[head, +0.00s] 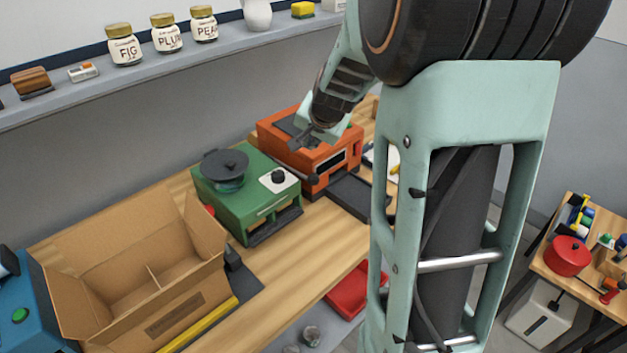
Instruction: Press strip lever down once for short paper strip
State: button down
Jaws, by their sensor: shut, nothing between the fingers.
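An orange machine (345,153) stands at the back of the wooden bench, with a dark slot in its front and a dark tray in front of it. A dark bar with a rounded end (309,178) sticks out at its front left corner; I cannot tell surely whether this is the strip lever. My gripper (301,143) is shut and empty, over the top of the orange machine near its front left; I cannot tell whether it touches. My arm hides part of the machine's top. No paper strip is clearly visible.
A green machine (243,208) with a dark lidded pan stands close on the left. An open cardboard box (180,298) fills the front left bench. Jars (124,48) line the shelf behind. Bare wood shows before the green machine.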

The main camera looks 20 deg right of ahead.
aim_at(314, 176)
jog(key=shift+s+d+f+b, duration=0.1)
jog(key=shift+s+f+b, duration=0.1)
jog(key=shift+f+b, duration=1.3)
jog(key=shift+s+d+f+b, duration=0.1)
jog(key=shift+s+f+b, duration=0.1)
jog(key=shift+f+b, duration=1.25)
jog(key=shift+f, duration=0.3)
jog(key=shift+f+b, duration=0.25)
jog(key=shift+b, duration=0.05)
